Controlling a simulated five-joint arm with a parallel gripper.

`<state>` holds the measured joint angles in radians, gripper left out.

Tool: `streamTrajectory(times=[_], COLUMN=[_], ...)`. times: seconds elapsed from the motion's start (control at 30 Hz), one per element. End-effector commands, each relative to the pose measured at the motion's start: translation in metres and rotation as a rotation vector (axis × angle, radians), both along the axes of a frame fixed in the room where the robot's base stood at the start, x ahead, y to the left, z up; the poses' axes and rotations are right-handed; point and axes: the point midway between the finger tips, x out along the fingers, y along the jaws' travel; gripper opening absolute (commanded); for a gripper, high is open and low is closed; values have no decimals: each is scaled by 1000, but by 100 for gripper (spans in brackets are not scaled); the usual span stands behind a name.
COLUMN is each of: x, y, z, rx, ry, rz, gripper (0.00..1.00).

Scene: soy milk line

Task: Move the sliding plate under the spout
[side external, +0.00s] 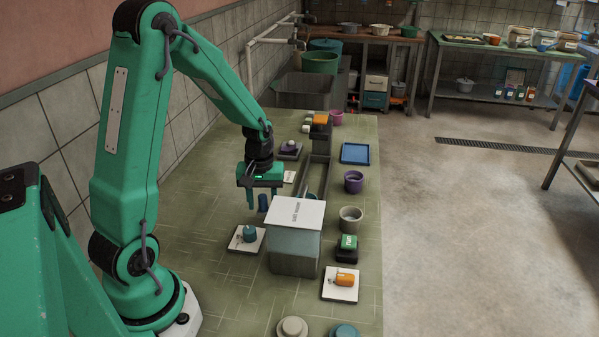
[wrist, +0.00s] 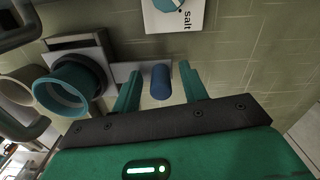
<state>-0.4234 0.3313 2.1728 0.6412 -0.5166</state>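A blue upright knob (wrist: 161,82) stands at the end of a light grey plate (wrist: 126,71) in the wrist view, and I take this to be the sliding plate and its handle. My gripper (wrist: 160,70) is open, with a teal finger on each side of the knob and a gap showing around it. A teal round cup (wrist: 62,96) is at the plate's left end. In the side view my gripper (side external: 265,196) points down by the blue knob (side external: 263,203), left of the grey box with a white labelled top (side external: 296,238). I cannot make out the spout clearly.
A white card marked salt (wrist: 176,20) bears a teal object, also near the box in the side view (side external: 248,234). Cups (side external: 352,217), a blue tray (side external: 355,153) and an orange item on a card (side external: 344,280) line the table's right side.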

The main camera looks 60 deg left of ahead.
Motion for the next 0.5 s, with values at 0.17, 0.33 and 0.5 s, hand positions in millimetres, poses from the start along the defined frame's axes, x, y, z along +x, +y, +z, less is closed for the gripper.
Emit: streamTrajectory(times=[0.17,0.33,0.5], x=[0,1,1], y=[1,1,1], z=[0,6,21], rx=[0,1,2], ry=[-1,-3,-4], rz=[1,2,1], gripper=[43,43,43])
